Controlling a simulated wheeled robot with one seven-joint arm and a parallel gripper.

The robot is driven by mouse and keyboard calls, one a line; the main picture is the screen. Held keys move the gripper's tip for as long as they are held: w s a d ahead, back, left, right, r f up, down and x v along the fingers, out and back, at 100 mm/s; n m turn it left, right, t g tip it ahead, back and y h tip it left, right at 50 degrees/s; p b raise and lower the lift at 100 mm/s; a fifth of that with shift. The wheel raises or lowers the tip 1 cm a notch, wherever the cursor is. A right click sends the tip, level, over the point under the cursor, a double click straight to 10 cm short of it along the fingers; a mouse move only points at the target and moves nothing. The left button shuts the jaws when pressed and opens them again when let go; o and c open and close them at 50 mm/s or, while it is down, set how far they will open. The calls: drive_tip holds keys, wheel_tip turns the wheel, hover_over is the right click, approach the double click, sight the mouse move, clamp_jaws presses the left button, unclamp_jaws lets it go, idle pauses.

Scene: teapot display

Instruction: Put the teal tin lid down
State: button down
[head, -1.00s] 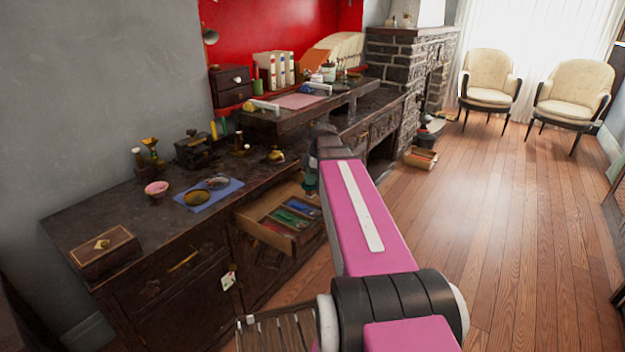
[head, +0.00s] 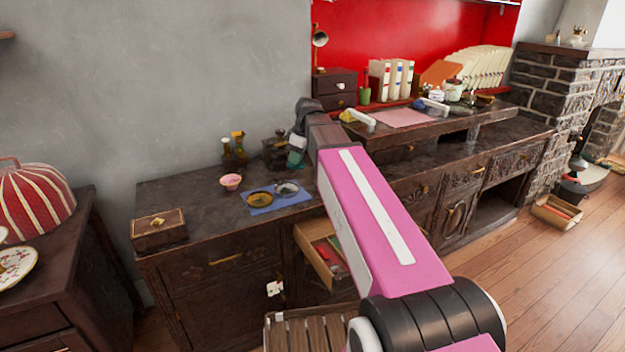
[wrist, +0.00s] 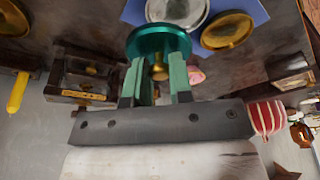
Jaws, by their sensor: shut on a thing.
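The teal tin lid (wrist: 150,40) is a round disc with a brass knob (wrist: 160,69), large in the wrist view. My gripper (wrist: 161,78) is shut on it, with its green fingers on either side of the knob. In the head view the gripper (head: 296,157) is above the dark counter (head: 190,200), beside the dark grinder. My arm hides part of that area. The blue cloth (head: 265,211) lies on the counter to the left of the gripper, with a brass dish (head: 258,199) and a silver dish (head: 287,189) on it.
A pink bowl (head: 231,181), a wooden box (head: 158,229) and a dark grinder (head: 274,151) stand on the counter. A drawer (head: 312,250) is open below. A red-striped dome (head: 35,200) is at far left. Bare counter shows between box and cloth.

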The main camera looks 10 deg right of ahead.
drive_tip(key=shift+w+a+r, duration=0.15)
drive_tip(key=shift+a, duration=0.25)
drive_tip(key=shift+w+d, duration=0.2)
drive_tip(key=w+d+f, duration=0.1)
drive_tip(key=d+f, duration=0.1)
drive_tip(key=d, duration=0.1)
drive_tip(key=w+d+f, duration=0.1)
drive_tip(key=d+f, duration=0.1)
drive_tip(key=d, duration=0.1)
drive_tip(key=w+d+f, duration=0.1)
drive_tip(key=d+f, duration=0.2)
drive_tip(key=d, duration=0.1)
drive_tip(key=shift+w, duration=0.4)
drive_tip(key=shift+f, duration=1.95)
drive_tip(key=shift+f, duration=0.1)
drive_tip(key=c, duration=1)
unclamp_jaws()
drive_tip(key=v, duration=1.2)
drive_tip(key=shift+d, duration=0.1)
